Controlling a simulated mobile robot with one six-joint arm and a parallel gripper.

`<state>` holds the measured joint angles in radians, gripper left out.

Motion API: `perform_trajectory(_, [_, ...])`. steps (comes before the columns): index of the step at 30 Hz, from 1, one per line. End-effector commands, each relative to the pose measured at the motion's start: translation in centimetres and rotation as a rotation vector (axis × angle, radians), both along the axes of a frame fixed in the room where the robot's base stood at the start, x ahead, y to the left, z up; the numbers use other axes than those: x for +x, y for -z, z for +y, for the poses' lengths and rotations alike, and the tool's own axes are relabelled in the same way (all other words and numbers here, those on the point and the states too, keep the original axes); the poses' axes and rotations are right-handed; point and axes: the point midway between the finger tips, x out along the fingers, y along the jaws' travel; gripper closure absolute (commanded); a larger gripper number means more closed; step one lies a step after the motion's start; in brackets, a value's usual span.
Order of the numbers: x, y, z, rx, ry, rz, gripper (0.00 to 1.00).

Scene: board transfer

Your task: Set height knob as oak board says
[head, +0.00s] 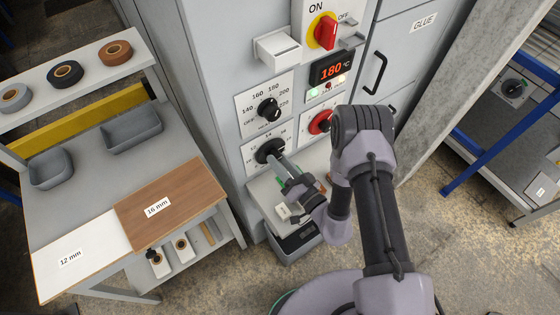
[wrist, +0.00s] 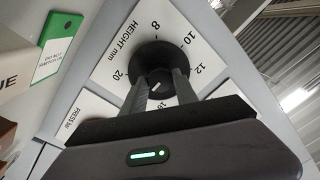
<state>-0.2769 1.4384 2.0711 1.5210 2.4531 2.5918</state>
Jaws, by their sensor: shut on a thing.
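The oak-brown board (head: 190,190), labelled 16 mm, lies on the bench beside a white board (head: 50,275) labelled 12 mm. The black height knob (head: 268,148) is on the lower dial of the grey machine. In the wrist view the knob (wrist: 152,55) sits on a white HEIGHT mm plate (wrist: 115,65); 8, 10, 12 and 20 are readable, and other marks are partly hidden by my fingers. My gripper (head: 279,160) is shut on the knob, one finger on each side. A small white mark shows on the knob between the fingers; which number it points at I cannot tell.
Above is a second black knob (head: 268,109) on a temperature dial, beside a display (head: 331,69) reading 180 °C. A red knob (head: 320,122) is close to my arm. A red ON/OFF switch (head: 326,32) is higher up. A green tag (wrist: 57,45) hangs nearby.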

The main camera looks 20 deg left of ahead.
Motion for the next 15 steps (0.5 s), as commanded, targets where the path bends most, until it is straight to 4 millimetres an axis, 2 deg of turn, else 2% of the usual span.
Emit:
perform_trajectory(12, [0.14,-0.18,0.03,0.005,0.001,0.0,1.0])
perform_trajectory(13, [0.14,-0.18,0.03,0.005,0.001,0.0,0.59])
perform_trajectory(15, [0.12,-0.16,0.04,0.005,0.001,0.0,0.46])
